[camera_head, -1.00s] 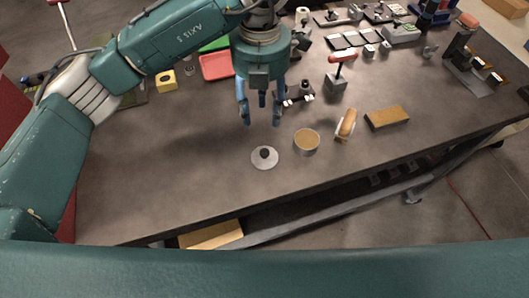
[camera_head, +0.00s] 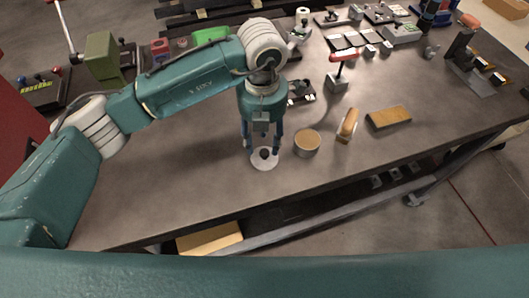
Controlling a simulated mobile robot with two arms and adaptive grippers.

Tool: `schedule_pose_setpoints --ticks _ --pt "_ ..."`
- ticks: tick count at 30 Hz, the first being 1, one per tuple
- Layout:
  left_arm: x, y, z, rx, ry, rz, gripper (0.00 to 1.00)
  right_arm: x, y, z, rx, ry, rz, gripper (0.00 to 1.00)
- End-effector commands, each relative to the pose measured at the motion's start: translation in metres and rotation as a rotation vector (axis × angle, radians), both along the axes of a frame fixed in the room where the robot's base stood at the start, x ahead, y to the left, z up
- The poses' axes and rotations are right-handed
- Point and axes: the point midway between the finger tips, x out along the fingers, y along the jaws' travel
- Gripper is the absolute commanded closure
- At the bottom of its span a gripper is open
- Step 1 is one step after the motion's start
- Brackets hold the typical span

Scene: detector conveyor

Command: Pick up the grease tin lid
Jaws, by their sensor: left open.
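The grease tin lid (camera_head: 262,164) is a pale round disc with a dark knob (camera_head: 264,153) in its middle. It lies flat on the table near the front edge. My left gripper (camera_head: 263,149) points down over the lid with its fingers apart around the knob; I cannot tell whether they touch the lid. The open round tin (camera_head: 307,143), tan inside, stands just right of the lid. My right gripper is not in view.
Right of the tin are a wooden-handled brush (camera_head: 347,125) and a tan block (camera_head: 388,118). The grey tabletop (camera_head: 180,185) is clear left of the lid and along the front edge.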

Motion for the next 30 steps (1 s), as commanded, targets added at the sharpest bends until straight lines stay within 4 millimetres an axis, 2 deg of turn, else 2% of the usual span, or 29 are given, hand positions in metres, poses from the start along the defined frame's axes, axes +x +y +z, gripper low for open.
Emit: schedule_pose_setpoints --ticks 1,3,6,9,15,16,21,22,30 --pt "-0.004 -0.001 -0.004 0.002 0.007 0.000 0.57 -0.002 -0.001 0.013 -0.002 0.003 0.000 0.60" --pt "-0.007 -0.003 -0.014 0.001 0.007 0.000 0.57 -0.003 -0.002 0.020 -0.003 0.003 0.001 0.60" --pt "-0.005 -0.002 -0.029 0.000 0.004 0.001 0.57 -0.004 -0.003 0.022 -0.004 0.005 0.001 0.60" --pt "-0.005 -0.002 -0.036 0.001 0.002 0.001 0.57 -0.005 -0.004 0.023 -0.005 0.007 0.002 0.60" --pt "-0.004 -0.002 -0.038 0.000 0.000 0.000 0.57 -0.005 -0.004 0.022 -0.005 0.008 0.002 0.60" --pt "-0.004 -0.002 -0.038 0.000 0.000 0.000 0.59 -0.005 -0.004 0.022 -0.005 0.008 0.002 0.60" --pt "-0.004 -0.002 -0.038 0.000 0.000 0.000 0.93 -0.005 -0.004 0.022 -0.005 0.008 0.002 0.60" --pt "-0.004 -0.002 -0.038 0.000 0.000 0.000 0.97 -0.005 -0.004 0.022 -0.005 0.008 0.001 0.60" --pt "-0.004 -0.002 -0.038 0.000 0.000 0.000 0.98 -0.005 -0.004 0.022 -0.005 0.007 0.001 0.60"
